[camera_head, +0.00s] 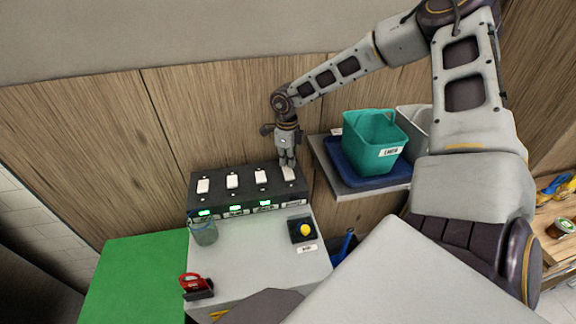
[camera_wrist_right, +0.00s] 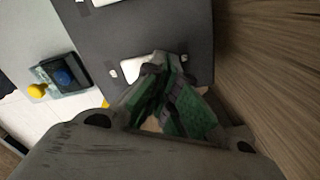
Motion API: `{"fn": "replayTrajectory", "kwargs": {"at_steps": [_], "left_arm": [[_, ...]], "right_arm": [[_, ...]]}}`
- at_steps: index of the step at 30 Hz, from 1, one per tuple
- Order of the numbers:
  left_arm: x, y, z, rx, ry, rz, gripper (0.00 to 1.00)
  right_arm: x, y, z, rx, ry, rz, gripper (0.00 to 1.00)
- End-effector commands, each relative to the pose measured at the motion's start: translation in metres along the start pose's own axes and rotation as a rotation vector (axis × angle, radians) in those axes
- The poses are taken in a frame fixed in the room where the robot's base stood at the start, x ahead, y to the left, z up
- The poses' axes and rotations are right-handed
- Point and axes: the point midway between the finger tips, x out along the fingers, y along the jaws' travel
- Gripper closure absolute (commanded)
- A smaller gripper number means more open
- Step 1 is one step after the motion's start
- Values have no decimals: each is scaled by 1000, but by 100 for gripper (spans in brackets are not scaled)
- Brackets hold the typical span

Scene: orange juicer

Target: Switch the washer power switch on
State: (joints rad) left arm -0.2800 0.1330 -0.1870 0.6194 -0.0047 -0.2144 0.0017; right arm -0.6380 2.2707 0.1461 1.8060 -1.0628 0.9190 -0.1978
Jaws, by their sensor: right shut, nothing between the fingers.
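A black power panel (camera_head: 246,189) with several white rocker switches stands at the back of the grey work surface. The labels below the switches are too small to read, so I cannot tell which is the washer's. My right gripper (camera_head: 288,164) points down at the rightmost white switch (camera_head: 289,174), its fingertips touching or just above it. In the right wrist view the closed fingertips (camera_wrist_right: 165,60) overlap the edge of a white switch (camera_wrist_right: 138,68); contact is unclear. The right gripper is shut and empty. My left gripper is not visible.
Green displays (camera_head: 235,209) glow below the other switches; none shows below the rightmost. A yellow button (camera_head: 305,230) on a black box, a glass jar (camera_head: 203,233) and a red-handled item (camera_head: 194,285) are on the surface. A teal bin (camera_head: 371,140) stands on the shelf right of my gripper.

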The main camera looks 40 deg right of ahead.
Motion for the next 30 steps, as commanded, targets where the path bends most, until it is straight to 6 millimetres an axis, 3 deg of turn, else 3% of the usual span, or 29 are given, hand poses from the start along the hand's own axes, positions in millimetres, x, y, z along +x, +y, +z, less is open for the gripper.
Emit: {"fn": "replayTrajectory", "kwargs": {"at_steps": [30], "left_arm": [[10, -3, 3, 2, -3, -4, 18]], "right_arm": [[9, 0, 0, 0, 0, 0, 100]]}}
